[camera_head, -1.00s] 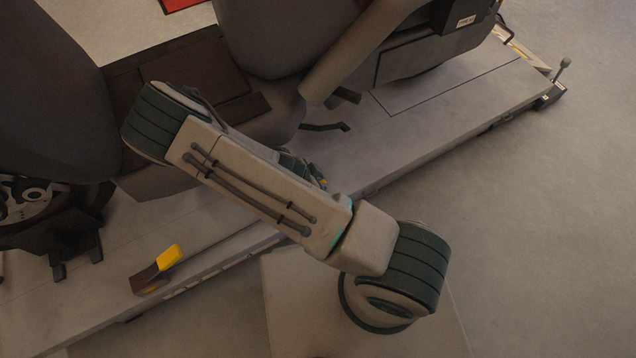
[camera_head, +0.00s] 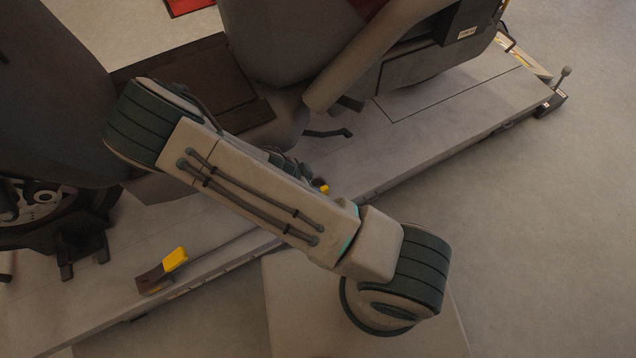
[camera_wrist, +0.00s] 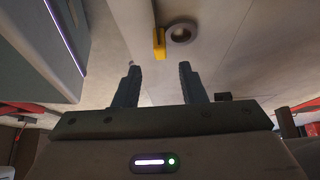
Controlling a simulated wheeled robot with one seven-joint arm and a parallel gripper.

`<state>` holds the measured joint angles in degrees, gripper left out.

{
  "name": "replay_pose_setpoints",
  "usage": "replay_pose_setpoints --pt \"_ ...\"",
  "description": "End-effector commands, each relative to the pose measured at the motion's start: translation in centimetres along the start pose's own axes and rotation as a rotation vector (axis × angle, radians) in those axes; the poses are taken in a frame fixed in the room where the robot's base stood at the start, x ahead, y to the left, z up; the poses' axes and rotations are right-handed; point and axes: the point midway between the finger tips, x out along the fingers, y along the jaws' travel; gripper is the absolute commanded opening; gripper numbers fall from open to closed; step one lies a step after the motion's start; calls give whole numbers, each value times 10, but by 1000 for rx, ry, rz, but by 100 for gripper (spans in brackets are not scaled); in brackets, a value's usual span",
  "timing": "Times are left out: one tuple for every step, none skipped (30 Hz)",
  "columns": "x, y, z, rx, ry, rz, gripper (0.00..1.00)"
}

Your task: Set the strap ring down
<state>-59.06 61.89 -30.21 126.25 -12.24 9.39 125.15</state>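My gripper (camera_wrist: 159,68) shows in the wrist view with its two dark fingers apart and nothing between them. A round grey ring (camera_wrist: 170,34) with a dark centre, which looks like the strap ring, lies on a pale surface beyond the fingertips, apart from them. A yellow piece (camera_wrist: 159,43) stands just left of the ring; I cannot tell whether they touch. In the head view my arm hides the gripper, and I cannot make out the ring there.
The grey lift deck (camera_head: 455,95) runs diagonally under a large dark motorcycle (camera_head: 275,40). A brown and yellow block (camera_head: 175,260) sits on the deck's near left part. A small yellow bit (camera_head: 324,189) shows beside my arm. Open floor (camera_head: 550,240) lies to the right.

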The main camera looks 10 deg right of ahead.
Motion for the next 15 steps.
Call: replay_pose_setpoints --pt "-16 -1 -2 1 -1 -3 37" --pt "-22 -1 -1 0 -1 -4 37" --pt "-29 0 -1 0 -1 -2 37" --pt "-33 0 -1 0 -1 -2 37" --pt "-38 0 -1 0 -1 -2 37" --pt "-43 0 -1 0 0 -2 37" --pt "-46 0 -1 0 0 -1 37" --pt "-49 0 -1 1 0 -1 37" --pt "-51 0 -1 1 0 -1 37" --pt "-53 0 -1 1 0 0 37" --pt "-55 0 -1 -1 -2 2 37" --pt "-57 0 -2 -5 -7 6 37" --pt "-60 1 -3 -10 -14 11 37" --pt "-62 1 -5 -19 -24 17 37" --pt "-67 2 -7 -34 -41 26 37"
